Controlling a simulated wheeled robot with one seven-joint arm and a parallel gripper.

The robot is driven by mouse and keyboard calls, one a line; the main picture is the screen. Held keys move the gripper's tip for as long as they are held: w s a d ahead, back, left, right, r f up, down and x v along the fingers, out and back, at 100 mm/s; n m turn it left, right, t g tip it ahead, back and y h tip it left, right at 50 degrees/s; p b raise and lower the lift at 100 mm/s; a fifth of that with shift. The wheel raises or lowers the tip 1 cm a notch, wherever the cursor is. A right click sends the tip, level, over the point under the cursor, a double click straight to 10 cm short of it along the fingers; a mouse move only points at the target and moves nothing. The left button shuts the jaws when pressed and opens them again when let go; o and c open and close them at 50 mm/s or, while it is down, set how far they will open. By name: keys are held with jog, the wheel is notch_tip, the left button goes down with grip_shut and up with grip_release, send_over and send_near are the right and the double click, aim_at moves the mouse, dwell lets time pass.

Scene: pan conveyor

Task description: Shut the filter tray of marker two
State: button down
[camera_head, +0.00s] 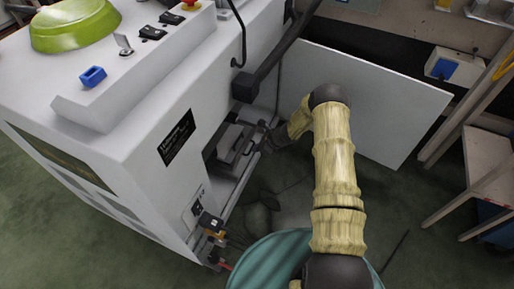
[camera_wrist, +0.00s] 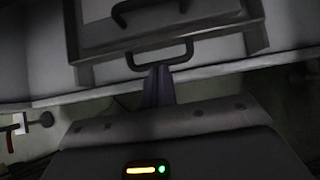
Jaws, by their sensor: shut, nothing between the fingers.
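A grey tray (camera_head: 231,143) sits in a recess in the side of the white machine (camera_head: 135,150). I take it as the filter tray, though no marker number is readable. It also shows at the top of the wrist view (camera_wrist: 88,72), with a dark loop handle (camera_wrist: 187,50) on its front and a second dark handle inside it. My gripper (camera_wrist: 158,72) is shut and empty, its fingertips at the front handle. Whether they touch it I cannot tell. In the head view my gripper (camera_head: 268,138) is small and dark beside the tray, partly hidden by my arm.
A white panel (camera_head: 375,105) stands out behind my arm. A dark bar (camera_head: 275,65) juts from the machine above the recess. A teal round container (camera_head: 262,262) stands below my arm. Small fittings (camera_head: 212,226) stick out at the machine's lower corner. A wooden stand (camera_head: 490,160) is at right.

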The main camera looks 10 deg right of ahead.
jog(key=s+d+f+p+v, duration=0.1)
jog(key=p+v, duration=0.5)
jog(key=v, duration=0.7)
jog(key=shift+d+f, duration=0.25)
jog(key=shift+f, duration=0.05)
jog(key=s+a+r+n+g+h+p, duration=0.1)
jog(key=s+r+n+h, duration=0.1)
jog(key=s+r+n, duration=0.6)
jog(key=s+a+r+n+g+h+p, duration=0.1)
jog(key=s+a+r+n+p, duration=0.2)
jog(key=r, duration=0.9)
jog(key=s+r+n+g+h, duration=0.1)
jog(key=s+r+n+h, duration=0.1)
jog(key=s+r+n, duration=0.6)
jog(key=s+r+n+t+h+p, duration=0.1)
jog(key=s+r+n+h+p, duration=0.1)
jog(key=s+r+n, duration=0.65)
notch_tip(320, 180, up, 40)
jog(key=w+m+p, duration=0.1)
jog(key=m+p, duration=0.2)
jog(key=p, duration=3.5)
jog(key=shift+w+d, duration=0.3)
jog(key=shift+w, duration=0.1)
